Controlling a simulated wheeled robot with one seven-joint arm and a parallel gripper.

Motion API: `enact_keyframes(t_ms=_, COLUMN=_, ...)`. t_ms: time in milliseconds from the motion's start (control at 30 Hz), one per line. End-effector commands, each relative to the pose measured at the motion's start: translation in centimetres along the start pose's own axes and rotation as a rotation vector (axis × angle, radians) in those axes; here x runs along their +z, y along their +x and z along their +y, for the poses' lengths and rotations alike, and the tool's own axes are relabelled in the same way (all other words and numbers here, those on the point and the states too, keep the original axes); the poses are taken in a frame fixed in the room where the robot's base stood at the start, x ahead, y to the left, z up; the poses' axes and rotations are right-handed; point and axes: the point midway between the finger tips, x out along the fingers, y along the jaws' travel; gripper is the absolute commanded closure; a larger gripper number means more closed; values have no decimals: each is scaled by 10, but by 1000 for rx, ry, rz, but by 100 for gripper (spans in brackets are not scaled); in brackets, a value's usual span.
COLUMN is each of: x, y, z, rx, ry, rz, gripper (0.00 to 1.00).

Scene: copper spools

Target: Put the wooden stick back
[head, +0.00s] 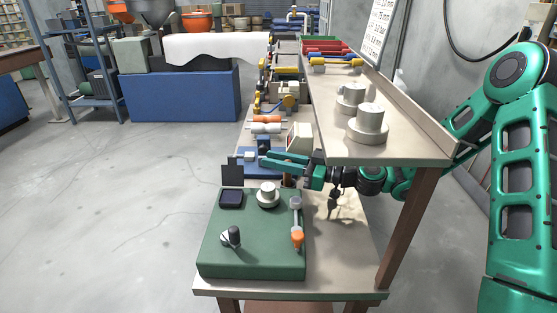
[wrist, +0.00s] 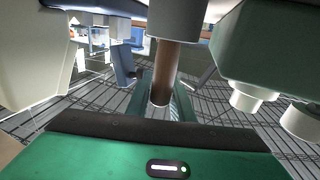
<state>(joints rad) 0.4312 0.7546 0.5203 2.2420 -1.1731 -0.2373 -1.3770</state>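The wooden stick appears as a brown upright cylinder (wrist: 167,70) in the wrist view, with a grey collar at one end and a pale tip at the other. It stands between the two fingers of my gripper (wrist: 163,95). In the head view my gripper (head: 268,158) reaches left over the lower bench, its fingertips a little apart. A short brown piece (head: 288,181) shows just below the fingers, probably the same stick; its top is hidden by the gripper. Whether the fingers press on the stick or only stand around it, I cannot tell.
A green machine box (head: 250,257) with knobs and an orange-handled lever (head: 297,238) stands in front of the gripper. The raised shelf (head: 405,148) with pale stepped spools (head: 368,125) lies close on the right. Tools and a blue device crowd the bench behind. The floor at left is clear.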

Motion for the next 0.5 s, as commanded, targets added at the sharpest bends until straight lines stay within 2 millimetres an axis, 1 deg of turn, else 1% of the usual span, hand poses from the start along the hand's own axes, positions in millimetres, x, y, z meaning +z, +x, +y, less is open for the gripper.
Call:
enact_keyframes(t_ms=67, x=0, y=0, z=0, rx=0, ry=0, rz=0, gripper=64)
enact_keyframes(t_ms=367, x=-1, y=0, z=0, rx=0, ry=-1, rz=0, gripper=64)
enact_keyframes(t_ms=500, x=-10, y=0, z=0, rx=0, ry=-5, rz=1, gripper=64)
